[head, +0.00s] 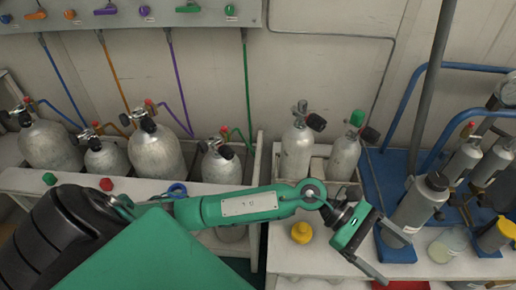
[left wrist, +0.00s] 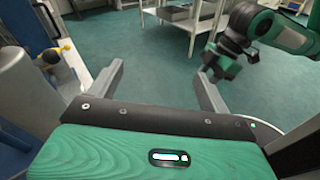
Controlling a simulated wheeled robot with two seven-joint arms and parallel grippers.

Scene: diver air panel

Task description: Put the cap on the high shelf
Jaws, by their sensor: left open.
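A yellow cap (head: 301,232) stands on the white bench (head: 325,262), below and left of my left gripper. A green cap (head: 49,178) and a red cap (head: 106,184) lie on the left bench. I cannot tell which cap the task means. My left gripper (head: 398,262) is open over the right part of the bench; its spread fingers show empty in the left wrist view (left wrist: 160,85). A green and black arm end, probably my right gripper (left wrist: 220,64), hangs over the floor there; its jaws are unclear. I cannot identify a high shelf.
Several grey cylinders (head: 157,155) stand at the back left, and two more (head: 297,150) behind the bench. A blue trolley (head: 385,175) with cylinders and a grey bottle (head: 420,203) crowd the right. A wall panel (head: 130,14) carries coloured knobs. Green floor (left wrist: 150,45) is open.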

